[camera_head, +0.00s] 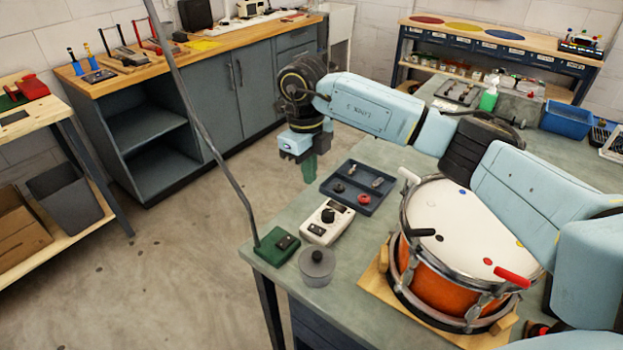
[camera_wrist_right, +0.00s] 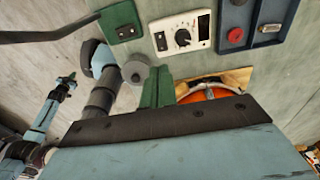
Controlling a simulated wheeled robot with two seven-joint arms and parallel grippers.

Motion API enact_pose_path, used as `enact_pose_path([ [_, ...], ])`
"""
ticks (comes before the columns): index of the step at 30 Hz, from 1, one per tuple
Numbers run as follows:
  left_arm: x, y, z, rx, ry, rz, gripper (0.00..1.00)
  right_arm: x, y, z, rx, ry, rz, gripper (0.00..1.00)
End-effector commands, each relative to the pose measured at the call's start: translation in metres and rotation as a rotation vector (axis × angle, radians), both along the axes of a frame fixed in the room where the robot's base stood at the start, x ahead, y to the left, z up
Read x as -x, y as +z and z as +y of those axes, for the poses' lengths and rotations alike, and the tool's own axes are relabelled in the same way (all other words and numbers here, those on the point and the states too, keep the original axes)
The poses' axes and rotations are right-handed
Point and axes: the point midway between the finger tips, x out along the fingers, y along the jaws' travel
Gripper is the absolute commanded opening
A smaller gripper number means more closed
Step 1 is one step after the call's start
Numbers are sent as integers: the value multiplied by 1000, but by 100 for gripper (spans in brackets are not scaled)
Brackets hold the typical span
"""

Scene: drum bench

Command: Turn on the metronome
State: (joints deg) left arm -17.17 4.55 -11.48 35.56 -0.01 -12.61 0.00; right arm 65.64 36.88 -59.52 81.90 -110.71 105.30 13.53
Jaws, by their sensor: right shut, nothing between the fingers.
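The metronome looks to be the white box with a black dial (camera_head: 328,220) lying near the front left of the bench. It also shows at the top of the right wrist view (camera_wrist_right: 182,33). My right gripper (camera_head: 309,168) hangs above and beyond the box in the head view, pointing down, with green fingers shut and empty. The fingers also show in the right wrist view (camera_wrist_right: 157,86), apart from the box. My left gripper is outside the head view; what looks like its small green tip (camera_wrist_right: 70,78) shows at the left of the wrist view, too small to read.
A green pedal-like block (camera_head: 277,246) with a tall bent rod stands left of the metronome. A grey lidded pot (camera_head: 316,266) sits in front. A dark tray (camera_head: 358,187) with small parts lies behind. An orange drum (camera_head: 440,278) on wooden blocks stands right, below my right arm.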

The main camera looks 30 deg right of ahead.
Motion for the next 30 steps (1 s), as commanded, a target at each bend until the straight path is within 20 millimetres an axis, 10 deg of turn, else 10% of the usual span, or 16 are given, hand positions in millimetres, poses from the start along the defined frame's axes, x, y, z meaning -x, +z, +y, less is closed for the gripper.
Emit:
enact_pose_path([
  [30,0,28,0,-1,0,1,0,11,2,-5,144,-1485,-22,0],
])
